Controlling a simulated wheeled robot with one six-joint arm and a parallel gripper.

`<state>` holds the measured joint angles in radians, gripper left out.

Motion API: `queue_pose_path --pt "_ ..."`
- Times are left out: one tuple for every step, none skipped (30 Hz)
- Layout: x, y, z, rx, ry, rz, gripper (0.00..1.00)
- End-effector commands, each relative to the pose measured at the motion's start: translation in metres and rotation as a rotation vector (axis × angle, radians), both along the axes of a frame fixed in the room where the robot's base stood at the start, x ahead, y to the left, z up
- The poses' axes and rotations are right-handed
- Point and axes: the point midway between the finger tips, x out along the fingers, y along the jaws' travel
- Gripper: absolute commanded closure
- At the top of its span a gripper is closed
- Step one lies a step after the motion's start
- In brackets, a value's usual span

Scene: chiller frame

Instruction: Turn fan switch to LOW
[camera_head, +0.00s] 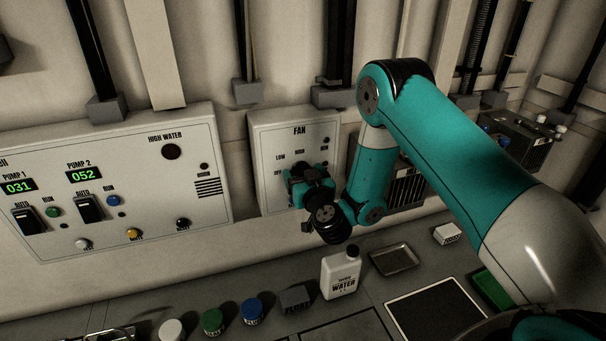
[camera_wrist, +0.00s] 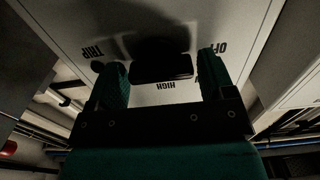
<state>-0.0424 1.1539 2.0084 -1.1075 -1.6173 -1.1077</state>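The fan panel (camera_head: 262,160) is a pale plate on the wall, with FAN, LOW, HIGH and OFF printed on it. In the head view my gripper (camera_head: 312,178) is in front of the panel's lower part and hides the fan switch. In the wrist view the black fan switch (camera_wrist: 162,68) shows between the two teal fingers of my gripper (camera_wrist: 161,70). The fingers are spread, one on each side of it. I cannot tell whether they touch it. OFF, HIGH and TRIP are readable there; LOW is not visible. The switch's pointing direction is unclear.
A larger control panel (camera_head: 190,190) with pump displays is to the left. Below, the bench holds a white water bottle (camera_head: 341,273), a small metal tray (camera_head: 394,259), a white box (camera_head: 447,233) and several coloured caps, including a blue one (camera_head: 252,311).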

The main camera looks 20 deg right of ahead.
Motion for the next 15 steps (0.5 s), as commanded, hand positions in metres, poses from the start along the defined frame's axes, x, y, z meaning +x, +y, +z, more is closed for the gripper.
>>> queue_pose_path --pt "0.0 0.0003 -0.0001 0.0 0.0 0.0 0.36" --pt "0.0 0.0003 0.0 0.0 0.0 0.0 0.43" --pt "0.0 0.0003 0.0 0.0 0.0 0.0 0.52" --pt "0.0 0.0004 0.0 0.0 0.0 0.0 0.59" --pt "0.0 0.0003 0.0 0.0 0.0 0.0 0.6" --pt "0.0 0.0003 0.0 0.0 0.0 0.0 0.6" --pt "0.0 0.0003 0.0 0.001 0.0 0.0 0.6" --pt "-0.0001 0.0003 0.0001 0.002 0.0 0.0 0.6" --pt "-0.0001 0.0003 0.0001 0.004 0.0 0.0 0.6" --pt "-0.0001 0.0002 0.0002 0.007 0.0 0.0 0.6" --pt "-0.0001 0.0002 0.0002 0.012 0.0 0.0 0.6" --pt "-0.0001 0.0002 0.0003 0.019 0.0 0.0 0.6" --pt "-0.0001 0.0001 0.0003 0.026 0.0 0.0 0.6" --pt "-0.0001 0.0001 0.0004 0.035 0.0 0.0 0.6" --pt "-0.0001 0.0001 0.0005 0.051 0.0 0.0 0.6"
